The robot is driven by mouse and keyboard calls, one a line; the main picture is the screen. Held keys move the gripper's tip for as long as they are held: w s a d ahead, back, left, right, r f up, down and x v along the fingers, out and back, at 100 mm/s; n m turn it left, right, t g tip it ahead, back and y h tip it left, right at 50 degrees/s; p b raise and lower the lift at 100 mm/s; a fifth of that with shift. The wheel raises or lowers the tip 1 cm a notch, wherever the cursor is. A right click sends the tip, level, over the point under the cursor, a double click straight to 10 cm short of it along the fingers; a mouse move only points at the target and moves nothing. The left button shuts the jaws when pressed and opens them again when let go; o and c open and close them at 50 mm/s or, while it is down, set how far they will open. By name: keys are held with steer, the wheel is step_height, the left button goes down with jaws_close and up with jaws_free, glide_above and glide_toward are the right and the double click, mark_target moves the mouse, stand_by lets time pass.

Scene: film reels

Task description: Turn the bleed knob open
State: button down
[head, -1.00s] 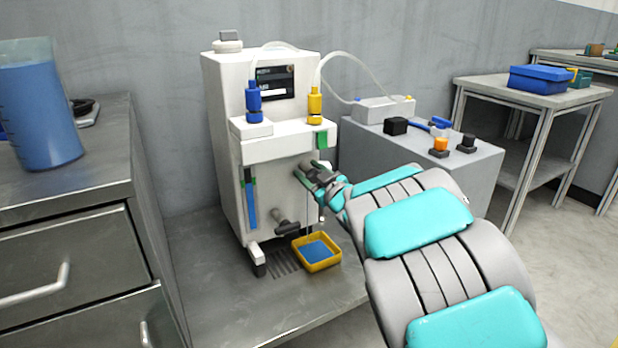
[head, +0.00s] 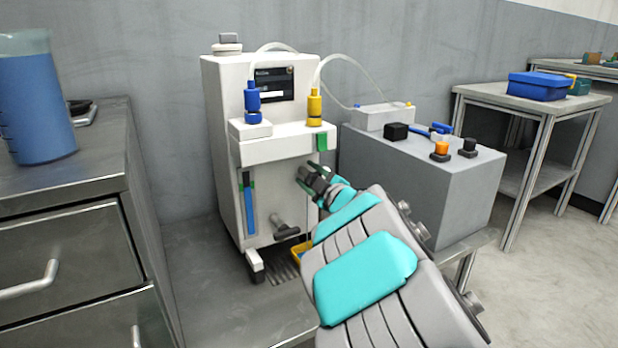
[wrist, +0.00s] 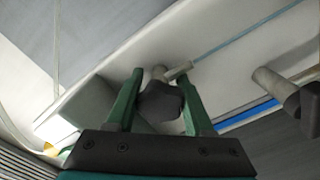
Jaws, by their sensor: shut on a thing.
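The white machine (head: 270,140) stands on the metal bench with several fittings on its front. My gripper (head: 313,180) is at the right side of its front panel. In the wrist view its green fingers (wrist: 158,100) are shut on a dark grey knob (wrist: 160,103), one finger on each side. A pale grey stem and short bar show just behind the knob. A second dark knob (wrist: 306,103) on a grey stem sits to the right in the wrist view, apart from my gripper. In the head view my gripper mostly hides the held knob.
A dark grey tap (head: 286,230) projects low on the machine's front. The yellow tray (head: 297,252) below is mostly hidden by my arm. A grey box (head: 435,195) with small parts stands close on the right. A blue-filled beaker (head: 38,110) stands on the left cabinet.

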steer(key=shift+c, duration=1.4)
jaws_free()
steer(key=v, duration=0.7)
steer(key=shift+s+d+p, duration=0.2)
steer(key=shift+s+p, duration=0.15)
steer(key=shift+p, duration=0.1)
